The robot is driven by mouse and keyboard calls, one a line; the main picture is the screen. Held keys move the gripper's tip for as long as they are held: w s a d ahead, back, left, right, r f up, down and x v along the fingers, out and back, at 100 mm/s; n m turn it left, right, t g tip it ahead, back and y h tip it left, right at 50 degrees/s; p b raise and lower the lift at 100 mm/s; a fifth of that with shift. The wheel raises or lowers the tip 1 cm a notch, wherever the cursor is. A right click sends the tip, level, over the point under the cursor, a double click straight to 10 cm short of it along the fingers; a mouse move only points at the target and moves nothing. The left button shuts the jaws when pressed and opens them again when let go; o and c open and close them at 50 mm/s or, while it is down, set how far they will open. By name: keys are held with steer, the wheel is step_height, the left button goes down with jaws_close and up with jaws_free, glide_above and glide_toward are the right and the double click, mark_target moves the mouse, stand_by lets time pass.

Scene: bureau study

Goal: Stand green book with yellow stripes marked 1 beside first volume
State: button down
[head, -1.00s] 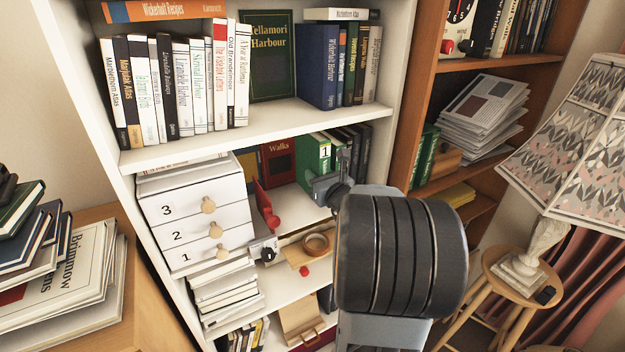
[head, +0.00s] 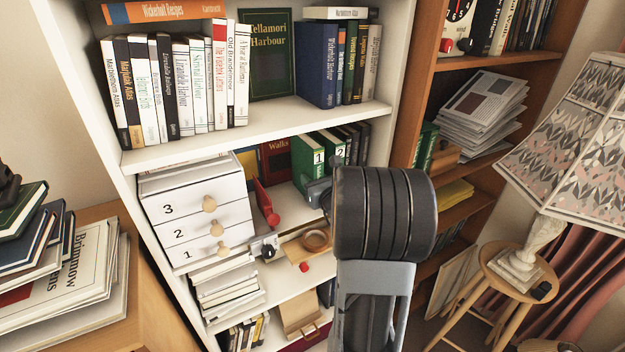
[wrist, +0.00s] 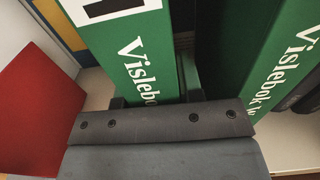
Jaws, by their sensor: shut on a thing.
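The green book marked 1 (head: 306,165) is upright on the middle shelf of the white bookcase. No yellow stripes show on it. In the wrist view its spine (wrist: 130,45), with a white label and the lettering "Vislebok", lies between the fingers of my gripper (wrist: 153,98), which is shut on it low down. In the head view my gripper (head: 318,192) is at the book's lower front, partly hidden by my arm. A matching green book marked 2 (head: 338,145) stands just to its right; in the wrist view a dark gap separates them from this second spine (wrist: 270,65).
A red book "Walks" (head: 277,160) stands behind to the left, with a red bookend-like object (head: 263,198) nearer. White drawers (head: 195,215) fill the shelf's left end. Dark books (head: 358,140) stand on the right. The upper shelf edge (head: 255,132) is close above.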

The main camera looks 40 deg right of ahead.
steer(key=c, duration=1.2)
jaws_free()
steer(key=shift+f, duration=0.2)
steer(key=o, duration=0.4)
steer(key=shift+r, duration=0.1)
steer(key=shift+r, duration=0.25)
steer(key=s, duration=0.4)
steer(key=s+a+b, duration=0.1)
steer(key=s, duration=0.3)
steer(key=s+b, duration=0.1)
steer(key=s, duration=0.3)
steer(key=shift+a+f, duration=0.1)
steer(key=shift+a, duration=0.25)
